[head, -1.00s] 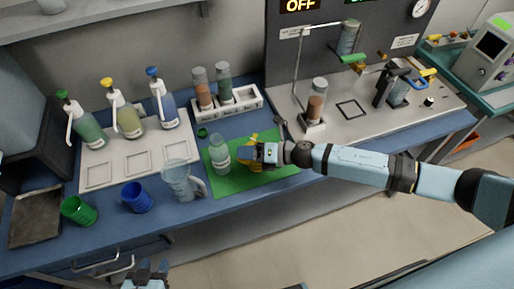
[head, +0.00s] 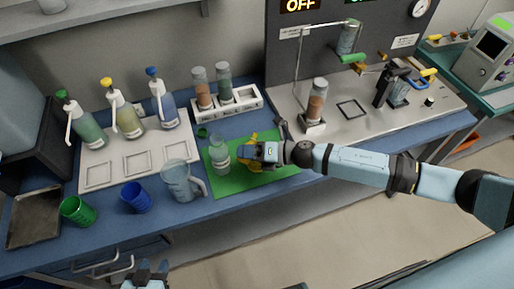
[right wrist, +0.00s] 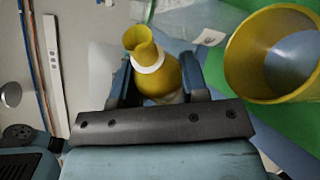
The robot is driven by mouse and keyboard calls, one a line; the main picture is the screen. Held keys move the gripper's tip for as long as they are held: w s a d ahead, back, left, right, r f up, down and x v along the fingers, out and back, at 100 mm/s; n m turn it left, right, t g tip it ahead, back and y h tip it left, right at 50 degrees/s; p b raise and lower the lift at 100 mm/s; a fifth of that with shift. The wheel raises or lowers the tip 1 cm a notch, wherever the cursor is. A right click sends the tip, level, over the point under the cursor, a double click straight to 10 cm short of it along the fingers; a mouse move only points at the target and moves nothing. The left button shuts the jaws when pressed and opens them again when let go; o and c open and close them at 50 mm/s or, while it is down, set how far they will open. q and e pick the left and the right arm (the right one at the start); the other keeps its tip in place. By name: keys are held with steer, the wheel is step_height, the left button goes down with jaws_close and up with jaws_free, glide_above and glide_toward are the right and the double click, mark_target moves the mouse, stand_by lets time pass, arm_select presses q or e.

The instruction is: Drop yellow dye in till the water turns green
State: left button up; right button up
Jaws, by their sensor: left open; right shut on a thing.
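My right gripper (head: 255,152) is over the green mat (head: 272,176), just right of a clear bottle (head: 220,158) that stands on the mat. In the right wrist view, its fingers (right wrist: 158,85) are shut on a yellow piece (right wrist: 152,68) with a narrow neck and a pale collar. A wide yellow round rim (right wrist: 270,55) shows beside it, apart from the fingers. In the head view the yellow parts are mostly hidden by the gripper. My left gripper (head: 147,272) is open at the bottom edge, only partly in view. The bottle's contents look pale; no clear green shows.
A clear jug (head: 176,180), a blue cup (head: 137,198) and a green cup (head: 77,211) stand near the front edge. A rack (head: 235,105) is behind the mat.

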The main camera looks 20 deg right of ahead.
steer(key=shift+s+a+r+m+y+b, duration=0.15)
steer(key=shift+r+m+y+b, duration=0.4)
steer(key=shift+m, duration=0.45)
stand_by(2.4)
steer(key=shift+f+m+y+b, duration=0.25)
steer(key=shift+m+b, duration=0.35)
steer(key=shift+m, duration=0.1)
stand_by(1.8)
steer(key=shift+r, duration=0.1)
stand_by(0.4)
